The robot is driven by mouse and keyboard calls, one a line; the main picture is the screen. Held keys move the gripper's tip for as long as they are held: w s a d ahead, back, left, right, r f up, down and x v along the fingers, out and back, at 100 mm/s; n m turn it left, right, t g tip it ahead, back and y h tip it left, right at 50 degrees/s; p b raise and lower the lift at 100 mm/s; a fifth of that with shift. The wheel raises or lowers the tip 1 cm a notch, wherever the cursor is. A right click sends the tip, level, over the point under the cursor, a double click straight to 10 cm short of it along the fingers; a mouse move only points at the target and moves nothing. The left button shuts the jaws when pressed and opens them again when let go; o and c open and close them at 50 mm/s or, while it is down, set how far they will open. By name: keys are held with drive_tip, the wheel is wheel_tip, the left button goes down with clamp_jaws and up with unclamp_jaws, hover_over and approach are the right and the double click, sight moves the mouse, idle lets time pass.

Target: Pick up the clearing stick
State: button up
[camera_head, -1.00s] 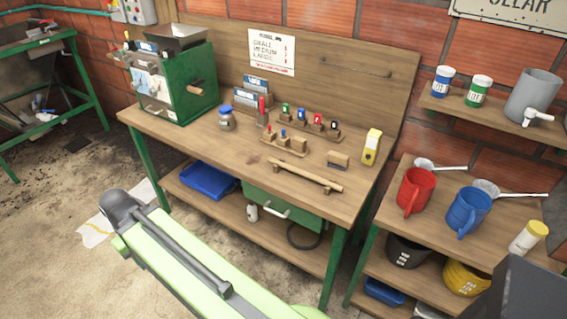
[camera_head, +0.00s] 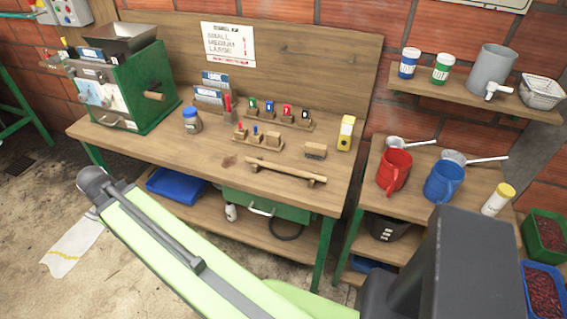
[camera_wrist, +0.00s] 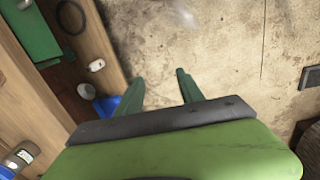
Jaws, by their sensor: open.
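The clearing stick (camera_head: 285,171) appears to be the pale wooden rod lying near the front edge of the wooden workbench (camera_head: 200,170), raised on small rests at its ends. It does not clearly show in the wrist view. My gripper (camera_wrist: 157,88) shows in the wrist view with its two green fingers apart and nothing between them. It points at the bare floor beside the bench, away from the stick. In the head view my arm crosses the foreground, and the gripper cannot be made out.
Behind the stick stand small wooden holders (camera_head: 258,137), a block (camera_head: 316,151) and a yellow-white bottle (camera_head: 346,133). A green pulper (camera_head: 120,90) stands at the left. Red (camera_head: 394,170) and blue (camera_head: 444,182) jugs stand on the right table. Bare floor (camera_wrist: 230,40) lies below my gripper.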

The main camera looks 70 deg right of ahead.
drive_tip(key=s+d+r+g+h+p, duration=0.1)
drive_tip(key=s+d+r+p, duration=0.25)
drive_tip(key=d, duration=0.65)
drive_tip(key=s+d+r+p, duration=0.2)
drive_tip(key=s+d+r, duration=0.2)
drive_tip(key=d, duration=0.6)
drive_tip(key=s+d+r+g+p, duration=0.25)
drive_tip(key=s+d+r, duration=0.25)
drive_tip(key=s+d, duration=0.7)
drive_tip(key=b, duration=0.8)
hover_over(294, 170)
drive_tip(key=w+a, duration=0.2)
drive_tip(key=w, duration=0.1)
drive_tip(key=shift+g, duration=0.25)
wheel_tip(294, 170, down, 8)
drive_tip(key=shift+s+d+f, duration=0.1)
drive_tip(key=shift+s+f, duration=0.05)
drive_tip(key=shift+f, duration=0.05)
drive_tip(key=shift+s+d+f+b, duration=0.1)
drive_tip(key=shift+s+f+b, duration=0.15)
drive_tip(key=shift+b, duration=0.2)
drive_tip(key=b+x, duration=0.4)
drive_tip(key=x, duration=0.1)
drive_tip(key=shift+d+f+b, duration=0.1)
drive_tip(key=shift+d+b, duration=0.1)
drive_tip(key=shift+b, duration=0.15)
drive_tip(key=shift+r, duration=0.2)
clamp_jaws()
